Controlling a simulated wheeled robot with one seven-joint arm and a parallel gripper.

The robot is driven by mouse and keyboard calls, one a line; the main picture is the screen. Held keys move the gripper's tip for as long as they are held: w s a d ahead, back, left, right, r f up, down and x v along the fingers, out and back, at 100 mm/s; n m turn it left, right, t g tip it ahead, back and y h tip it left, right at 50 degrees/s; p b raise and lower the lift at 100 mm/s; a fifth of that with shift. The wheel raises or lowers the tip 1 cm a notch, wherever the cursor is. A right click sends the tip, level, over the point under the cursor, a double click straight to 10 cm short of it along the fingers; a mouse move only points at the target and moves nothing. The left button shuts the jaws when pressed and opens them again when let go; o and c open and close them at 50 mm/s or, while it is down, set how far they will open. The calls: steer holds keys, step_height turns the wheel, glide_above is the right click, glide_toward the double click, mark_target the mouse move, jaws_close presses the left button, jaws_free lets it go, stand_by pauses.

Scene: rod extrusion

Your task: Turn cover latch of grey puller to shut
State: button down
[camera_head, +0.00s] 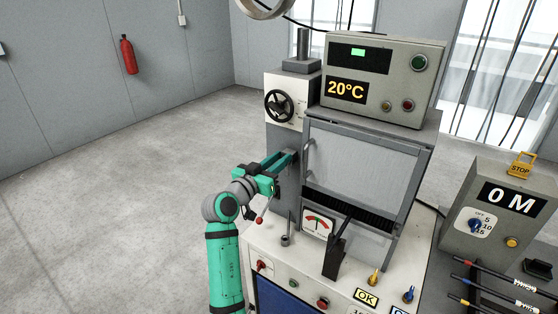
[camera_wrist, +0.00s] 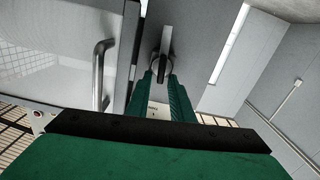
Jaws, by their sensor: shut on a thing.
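The grey puller (camera_head: 362,165) stands in the middle of the head view, its mesh-like front cover down over the opening with a bar handle (camera_head: 308,160) on the left edge. The handle also shows in the wrist view (camera_wrist: 99,75). My gripper (camera_head: 288,158) is at the left side of the cover. In the wrist view its green fingers (camera_wrist: 161,80) are closed around the dark end of the cover latch (camera_wrist: 166,42), a small grey lever. The gripped part is mostly hidden between the fingers. In the head view my gripper hides the latch.
A handwheel (camera_head: 279,106) is above my gripper. A control box (camera_head: 382,78) reading 20°C tops the machine. A gauge (camera_head: 318,223), a black lever (camera_head: 335,255) and a red-knobbed lever (camera_head: 260,219) are below. Open floor (camera_head: 120,200) lies left.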

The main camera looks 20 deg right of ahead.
steer(key=n, duration=0.4)
steer(key=shift+w+a+f, duration=0.1)
steer(key=shift+w+a, duration=0.1)
steer(key=shift+w, duration=0.05)
steer(key=shift+w+a+f+n, duration=0.1)
steer(key=shift+f+n, duration=0.2)
steer(key=shift+n, duration=1.8)
steer(key=shift+w+a+f+n, duration=0.1)
steer(key=shift+f+n, duration=0.25)
steer(key=shift+n, duration=1.75)
steer(key=shift+w+a+f+n, duration=0.1)
steer(key=shift+f+n, duration=0.2)
steer(key=shift+n, duration=1.8)
steer(key=shift+d, duration=0.1)
steer(key=c, duration=1.9)
jaws_free()
steer(key=shift+o, duration=0.2)
steer(key=shift+r, duration=0.1)
steer(key=v, duration=1.1)
